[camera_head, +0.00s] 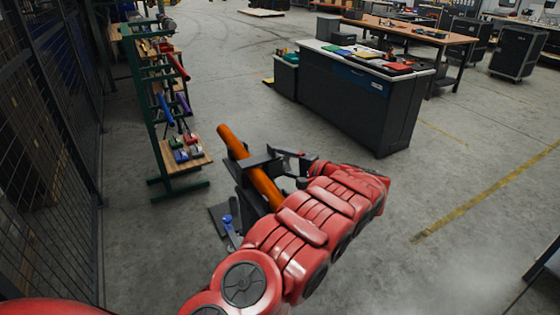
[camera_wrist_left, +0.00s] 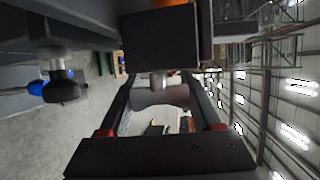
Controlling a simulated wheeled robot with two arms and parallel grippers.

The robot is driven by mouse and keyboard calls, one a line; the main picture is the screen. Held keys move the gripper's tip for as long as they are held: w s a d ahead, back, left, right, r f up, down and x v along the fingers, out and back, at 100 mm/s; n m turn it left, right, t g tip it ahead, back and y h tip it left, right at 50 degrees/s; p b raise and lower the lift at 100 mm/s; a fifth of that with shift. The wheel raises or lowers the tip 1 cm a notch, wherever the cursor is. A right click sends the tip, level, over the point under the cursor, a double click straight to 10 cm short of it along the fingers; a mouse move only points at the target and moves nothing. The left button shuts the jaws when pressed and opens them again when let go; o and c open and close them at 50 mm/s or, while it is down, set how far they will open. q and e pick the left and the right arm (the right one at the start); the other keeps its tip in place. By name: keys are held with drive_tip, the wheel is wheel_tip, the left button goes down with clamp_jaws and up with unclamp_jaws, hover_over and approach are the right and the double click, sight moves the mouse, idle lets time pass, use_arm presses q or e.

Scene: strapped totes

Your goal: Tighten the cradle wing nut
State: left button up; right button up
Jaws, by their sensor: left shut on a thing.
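An orange cylinder (camera_head: 261,183) lies tilted in a dark cradle (camera_head: 247,190) on a stand in the middle of the head view. My left arm reaches over from the bottom, and its hand is at the cradle's right side, where the arm and dark parts hide the contact. In the left wrist view, my left gripper (camera_wrist_left: 162,84) is shut on a greyish wing nut (camera_wrist_left: 160,98), which sits on a short shaft below a dark block (camera_wrist_left: 160,38). The cylinder's orange edge shows above the block. My right gripper is not in view.
A blue-topped knob (camera_head: 228,220) stands low at the stand's front. A green rack (camera_head: 160,140) with coloured tubes is at the left, beside a mesh fence (camera_head: 45,130). A dark workbench (camera_head: 350,100) stands behind at the right. The floor between them is clear.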

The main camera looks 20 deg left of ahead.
use_arm(q)
drive_tip(key=o, duration=1.4)
drive_tip(key=shift+b+v, duration=2.1)
drive_tip(key=shift+v, duration=6.6)
